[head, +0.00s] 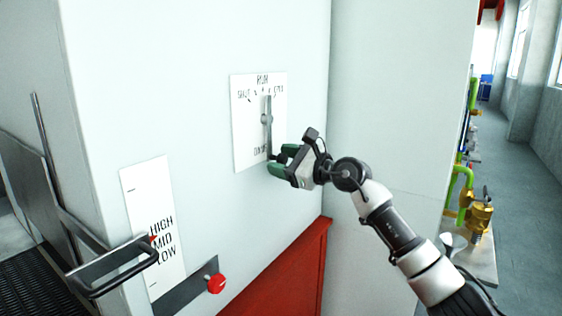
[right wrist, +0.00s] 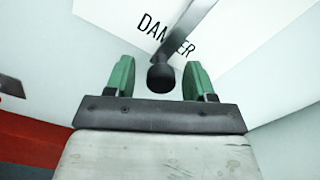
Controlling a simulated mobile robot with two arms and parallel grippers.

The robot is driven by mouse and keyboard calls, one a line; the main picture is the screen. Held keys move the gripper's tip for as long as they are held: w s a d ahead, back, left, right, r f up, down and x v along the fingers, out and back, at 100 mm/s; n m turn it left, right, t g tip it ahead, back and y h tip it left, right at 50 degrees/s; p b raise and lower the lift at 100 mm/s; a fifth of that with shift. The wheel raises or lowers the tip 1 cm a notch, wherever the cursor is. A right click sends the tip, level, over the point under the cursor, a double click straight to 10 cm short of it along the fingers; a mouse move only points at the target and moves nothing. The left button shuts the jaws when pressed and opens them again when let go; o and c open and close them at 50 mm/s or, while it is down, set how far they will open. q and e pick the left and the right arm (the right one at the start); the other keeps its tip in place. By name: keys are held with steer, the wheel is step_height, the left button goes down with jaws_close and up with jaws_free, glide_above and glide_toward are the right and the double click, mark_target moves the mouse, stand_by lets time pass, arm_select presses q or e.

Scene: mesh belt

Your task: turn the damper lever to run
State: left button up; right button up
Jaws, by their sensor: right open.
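The damper lever (head: 268,110) is a grey bar on a white plate (head: 244,140) on the pale wall. It stands about upright across its pivot, its upper end below the word RUN and its lower end over the word DAMPER. In the right wrist view its dark round knob (right wrist: 161,77) sits between the two green fingers, with a gap on each side. My right gripper (head: 278,159) is open at the lever's lower end, beside the plate's lower right corner. The fingers partly hide the knob in the head view. My left gripper is not in view.
A HIGH/MID/LOW plate (head: 146,205) with a dark handle (head: 110,270) is at lower left. A red knob (head: 216,284) sits on a grey strip below. A red panel (head: 300,275) stands below the wall. Green pipes and brass fittings (head: 478,215) are far right.

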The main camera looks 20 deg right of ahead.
steer(key=b+v, duration=0.3)
steer(key=v, duration=0.7)
steer(key=shift+d+f, duration=0.1)
